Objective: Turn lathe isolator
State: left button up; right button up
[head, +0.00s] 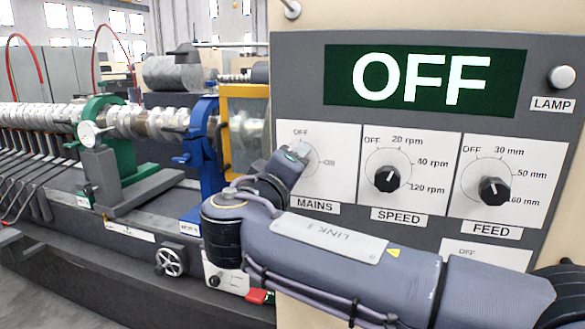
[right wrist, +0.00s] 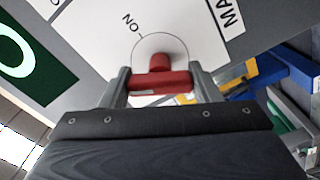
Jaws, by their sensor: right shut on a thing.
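The mains isolator is a red handle (right wrist: 160,63) on a round dial in the right wrist view. Its white MAINS plate (head: 326,185) is on the grey control panel in the head view, marked OFF at upper left and ON at right. My right gripper (head: 298,152) is at this dial and covers the handle in the head view. In the right wrist view its two grey fingers stand either side of the red handle, shut on it. I cannot tell exactly which mark the handle points to. The green display (head: 425,80) reads OFF. My left gripper is not in view.
The SPEED knob (head: 388,179) and FEED knob (head: 494,191) sit to the right of the isolator, above my right forearm. A lamp button (head: 562,77) is at upper right. The lathe (head: 130,190) with its long shaft fills the left.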

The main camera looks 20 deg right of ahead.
jog(key=n+p, duration=0.1)
jog(key=n, duration=0.4)
jog(key=shift+n+p, duration=0.3)
jog(key=shift+p, duration=0.05)
dwell(0.4)
jog(key=o, duration=1)
jog(key=b+v, duration=0.1)
jog(key=v, duration=0.6)
jog(key=shift+s+a, duration=0.25)
jog(key=shift+s, duration=0.1)
